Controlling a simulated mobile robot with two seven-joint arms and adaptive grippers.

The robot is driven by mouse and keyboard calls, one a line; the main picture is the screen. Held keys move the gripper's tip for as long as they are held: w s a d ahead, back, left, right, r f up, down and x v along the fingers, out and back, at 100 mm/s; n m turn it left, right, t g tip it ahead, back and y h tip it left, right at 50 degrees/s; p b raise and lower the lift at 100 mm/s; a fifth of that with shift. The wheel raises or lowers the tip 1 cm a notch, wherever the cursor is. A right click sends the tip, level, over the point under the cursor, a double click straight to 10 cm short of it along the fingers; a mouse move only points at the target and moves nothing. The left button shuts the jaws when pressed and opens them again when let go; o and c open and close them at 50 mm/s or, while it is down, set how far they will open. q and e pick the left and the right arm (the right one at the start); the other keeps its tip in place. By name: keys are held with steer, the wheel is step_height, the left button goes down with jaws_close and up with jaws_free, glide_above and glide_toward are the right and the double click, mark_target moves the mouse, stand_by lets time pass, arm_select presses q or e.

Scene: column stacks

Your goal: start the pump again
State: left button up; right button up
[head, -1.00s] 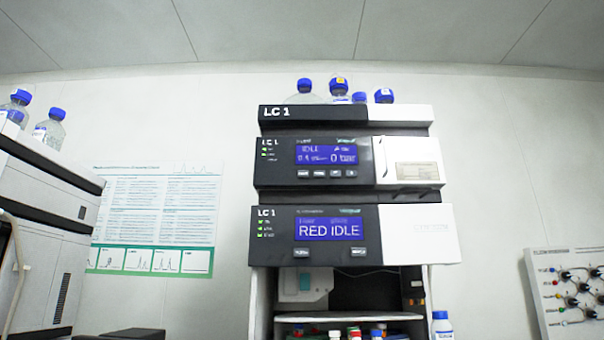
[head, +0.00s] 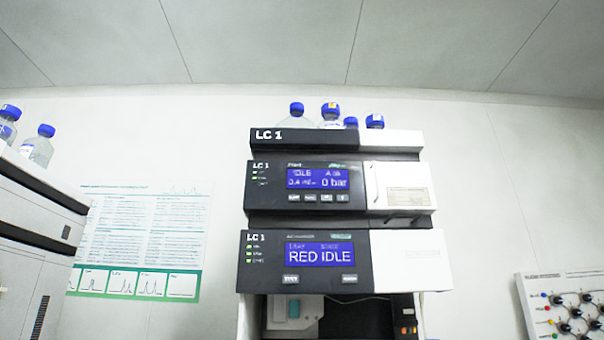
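The column stack labelled LC 1 stands in the middle of the head view. Its pump module (head: 260,205) is the middle unit, with a blue display (head: 318,179) reading IDLE and 0 bar, and a row of small buttons (head: 318,198) below it. The module under it, the autosampler (head: 262,275), has a display (head: 320,254) reading RED IDLE and two buttons. Small green indicator lights show at the left of both modules. Neither of my grippers is in view.
Blue-capped bottles (head: 331,115) stand on top of the stack. Another instrument (head: 35,230) with bottles stands at the left. A poster (head: 140,240) hangs on the wall. A valve panel (head: 565,308) is at the lower right. The open bay below the autosampler is partly cut off.

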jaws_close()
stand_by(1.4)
